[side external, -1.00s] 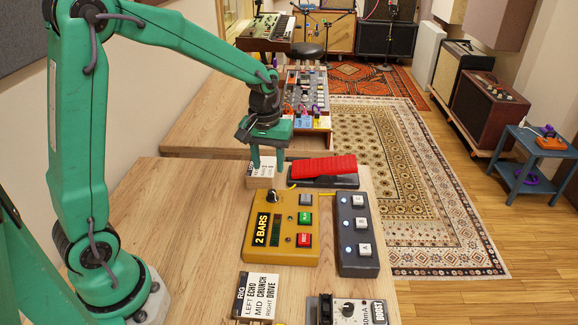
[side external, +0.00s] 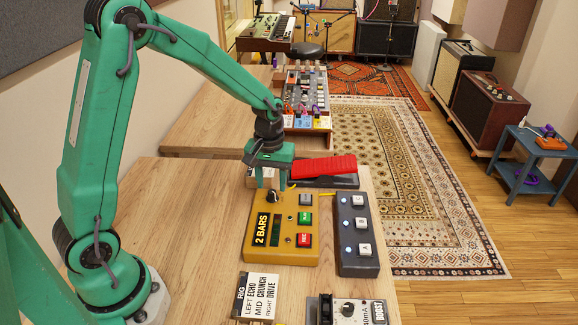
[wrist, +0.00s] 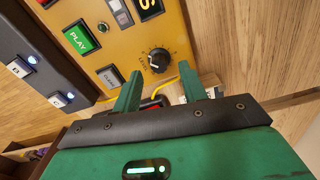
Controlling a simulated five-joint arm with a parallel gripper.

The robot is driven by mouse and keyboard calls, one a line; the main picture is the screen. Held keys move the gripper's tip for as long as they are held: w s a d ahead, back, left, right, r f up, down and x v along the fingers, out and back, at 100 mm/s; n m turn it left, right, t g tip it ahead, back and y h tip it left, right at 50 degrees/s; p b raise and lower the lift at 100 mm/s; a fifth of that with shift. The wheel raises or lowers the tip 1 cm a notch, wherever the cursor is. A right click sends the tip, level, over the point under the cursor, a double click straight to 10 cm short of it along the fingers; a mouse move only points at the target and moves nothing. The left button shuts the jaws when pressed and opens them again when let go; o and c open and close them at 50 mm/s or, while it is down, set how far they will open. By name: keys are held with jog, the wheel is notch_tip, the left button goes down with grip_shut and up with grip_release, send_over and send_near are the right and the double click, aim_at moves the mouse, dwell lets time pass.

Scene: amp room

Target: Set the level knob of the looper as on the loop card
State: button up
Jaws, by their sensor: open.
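The looper (side external: 254,243) is a mustard-yellow box with a "2 BARS" label and several buttons. Its black level knob (side external: 272,197) is at its far left corner; it also shows in the wrist view (wrist: 158,60), with scale marks around it. My gripper (side external: 272,184) is open and points down just above and slightly behind the knob. In the wrist view, its green fingertips (wrist: 160,73) are apart and flank the line to the knob, with nothing between them. The loop card (side external: 250,182) is mostly hidden behind my gripper, its writing unreadable now.
A dark footswitch (side external: 358,236) with lit blue lights stands right of the looper. A red-topped pedal (side external: 323,167) is behind it. The wooden table (side external: 195,240) is clear to the left.

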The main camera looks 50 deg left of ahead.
aim_at(272, 195)
jog(key=shift+f, duration=1.25)
grip_shut()
